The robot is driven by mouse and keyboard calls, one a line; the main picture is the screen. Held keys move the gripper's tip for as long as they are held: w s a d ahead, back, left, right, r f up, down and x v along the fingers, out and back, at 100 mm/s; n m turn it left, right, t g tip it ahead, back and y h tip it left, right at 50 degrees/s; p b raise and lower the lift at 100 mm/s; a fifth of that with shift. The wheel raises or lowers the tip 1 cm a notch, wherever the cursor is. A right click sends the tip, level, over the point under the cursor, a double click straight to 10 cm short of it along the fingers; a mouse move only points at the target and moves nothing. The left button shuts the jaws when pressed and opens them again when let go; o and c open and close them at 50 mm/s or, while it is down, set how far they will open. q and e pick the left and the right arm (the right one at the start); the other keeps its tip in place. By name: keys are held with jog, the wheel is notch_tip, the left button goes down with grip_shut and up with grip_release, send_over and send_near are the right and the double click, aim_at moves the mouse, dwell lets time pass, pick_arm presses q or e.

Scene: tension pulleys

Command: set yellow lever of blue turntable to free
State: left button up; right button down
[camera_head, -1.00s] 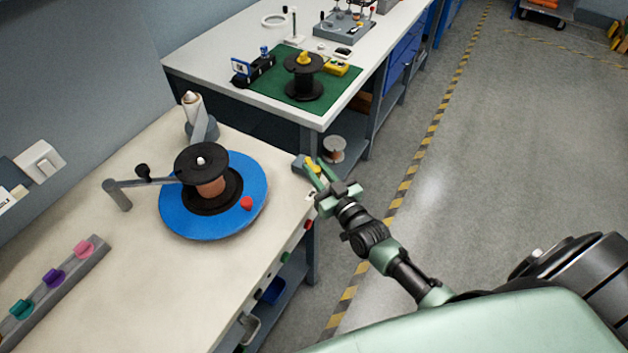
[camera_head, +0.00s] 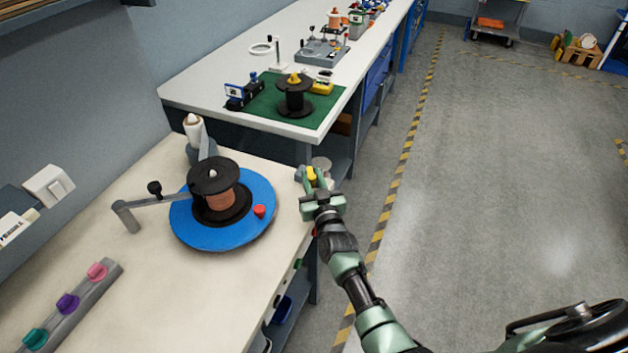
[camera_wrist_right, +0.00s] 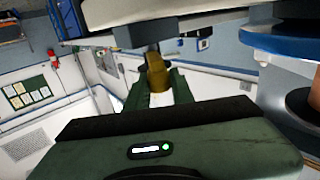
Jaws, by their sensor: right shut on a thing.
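The blue turntable (camera_head: 208,237) lies on the near bench with a black spool of copper wire (camera_head: 222,198) on it. The yellow lever (camera_head: 312,173) is at the bench's right far corner, beside the turntable. My right gripper (camera_head: 314,180) is shut on the lever, and its green fingers hide part of it. In the right wrist view the lever (camera_wrist_right: 157,74) stands between the two fingers, and the turntable's blue rim (camera_wrist_right: 285,45) shows at the upper right. I cannot read the lever's setting. My left gripper is not in view.
A crank arm with a black knob (camera_head: 154,188) reaches over the turntable. A white cone (camera_head: 193,131) stands behind it. A rail with coloured knobs (camera_head: 68,305) lies at the near left. A second bench with a green mat (camera_head: 262,112) is beyond. The floor at right is open.

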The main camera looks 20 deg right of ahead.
jog(key=shift+w+r, duration=0.1)
jog(key=shift+r, duration=0.15)
jog(key=c, duration=1.4)
grip_release()
jog(key=shift+o, duration=1)
jog(key=shift+w+f, duration=0.1)
jog(key=shift+f, duration=0.05)
jog(key=s, duration=0.7)
jog(key=shift+s+a+b, duration=0.4)
jog(key=shift+a, duration=0.05)
